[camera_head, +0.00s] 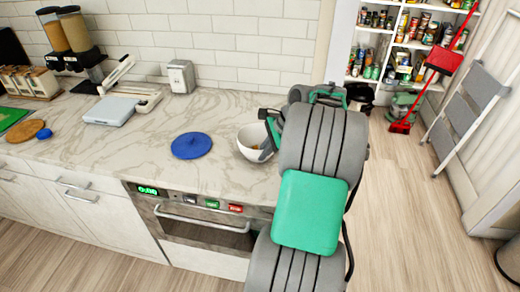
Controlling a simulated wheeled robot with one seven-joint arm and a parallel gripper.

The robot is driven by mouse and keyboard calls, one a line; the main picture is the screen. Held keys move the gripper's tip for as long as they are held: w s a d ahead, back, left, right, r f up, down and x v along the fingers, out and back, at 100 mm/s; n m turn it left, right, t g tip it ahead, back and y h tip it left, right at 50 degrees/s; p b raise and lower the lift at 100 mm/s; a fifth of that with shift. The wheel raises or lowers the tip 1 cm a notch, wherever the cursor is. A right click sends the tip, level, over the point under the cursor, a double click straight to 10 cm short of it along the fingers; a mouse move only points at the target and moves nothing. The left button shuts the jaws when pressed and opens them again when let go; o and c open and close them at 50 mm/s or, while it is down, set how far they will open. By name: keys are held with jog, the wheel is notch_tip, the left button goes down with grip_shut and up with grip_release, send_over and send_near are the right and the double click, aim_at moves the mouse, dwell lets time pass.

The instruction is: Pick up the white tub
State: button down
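A white round tub (247,137), open at the top, stands upright on the marble counter near its front edge. Something brownish shows inside it, too small to name. My arm reaches over from the right and hides the tub's right side. Part of my gripper (268,148) shows at the tub's right rim, with a dark finger at or inside the opening. The rest of my gripper is hidden by my arm, so I cannot tell whether it touches the tub or whether it is open or shut.
A blue lid (191,145) lies left of the tub. A kitchen scale (110,111), a grey toaster-like box (181,76) and dispensers (75,30) stand further left. An oven (200,222) is below the counter. A stepladder (470,100) and red broom (440,62) are at right.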

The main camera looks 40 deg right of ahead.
jog(key=shift+r, duration=0.1)
jog(key=shift+r, duration=1.6)
jog(key=s+d+r+p, duration=0.4)
jog(key=s+r, duration=0.5)
jog(key=s, duration=0.4)
jog(key=shift+d+r, duration=0.35)
jog(key=shift+d, duration=0.25)
